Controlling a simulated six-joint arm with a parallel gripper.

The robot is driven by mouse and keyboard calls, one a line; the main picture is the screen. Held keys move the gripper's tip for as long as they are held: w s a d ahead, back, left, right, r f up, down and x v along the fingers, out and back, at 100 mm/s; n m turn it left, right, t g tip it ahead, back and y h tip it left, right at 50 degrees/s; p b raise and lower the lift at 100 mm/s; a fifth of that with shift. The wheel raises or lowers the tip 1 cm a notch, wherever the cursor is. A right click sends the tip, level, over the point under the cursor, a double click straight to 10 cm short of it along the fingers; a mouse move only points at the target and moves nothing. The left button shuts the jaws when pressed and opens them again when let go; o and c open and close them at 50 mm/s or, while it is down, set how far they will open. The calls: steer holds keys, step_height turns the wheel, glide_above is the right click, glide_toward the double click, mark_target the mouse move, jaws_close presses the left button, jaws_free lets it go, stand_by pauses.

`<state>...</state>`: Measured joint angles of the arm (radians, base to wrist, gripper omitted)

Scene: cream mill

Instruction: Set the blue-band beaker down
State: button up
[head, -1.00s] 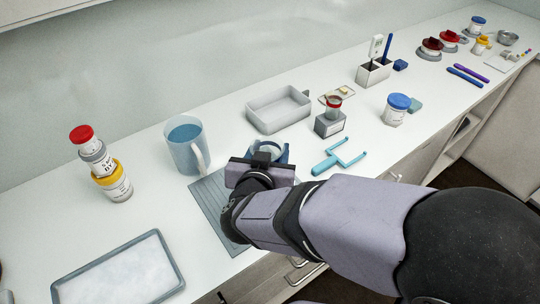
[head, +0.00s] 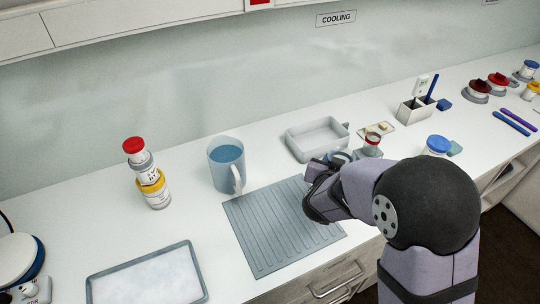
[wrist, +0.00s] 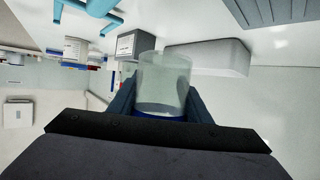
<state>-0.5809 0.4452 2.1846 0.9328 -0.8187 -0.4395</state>
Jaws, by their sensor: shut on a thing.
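My gripper (head: 338,158) is at the far right corner of the grey ribbed mat, just in front of the white tray. In the wrist view my gripper (wrist: 161,88) is shut on the clear blue-band beaker (wrist: 164,75), with a finger on each side. Its blue band shows at the end nearest the gripper's palm. In the head view only a bit of the beaker's rim (head: 341,155) shows past my wrist. I cannot tell whether the beaker touches a surface. The ribbed mat (head: 270,225) is bare where it shows.
A blue-filled jug (head: 226,165) stands left of the mat, beside a stack of jars (head: 147,175). The white tray (head: 317,141) is behind my gripper. A red-topped small jar (head: 372,139) is close to its right. A shallow powder tray (head: 147,278) lies front left.

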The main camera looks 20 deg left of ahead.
steer(key=w+a+r+n+y, duration=0.3)
steer(key=w+a+n+y, duration=0.15)
steer(key=w+a, duration=0.45)
steer(key=r+n+g+y, duration=0.1)
steer(key=n+g+y, duration=0.4)
steer(key=n+y, duration=0.2)
glide_above(265, 151)
steer(key=shift+f+m+t+h+p, duration=0.1)
steer(key=shift+m+t+h+p, duration=0.2)
steer(key=shift+m+t, duration=0.25)
steer(key=shift+f+p, duration=0.55)
steer(key=shift+f, duration=4.4)
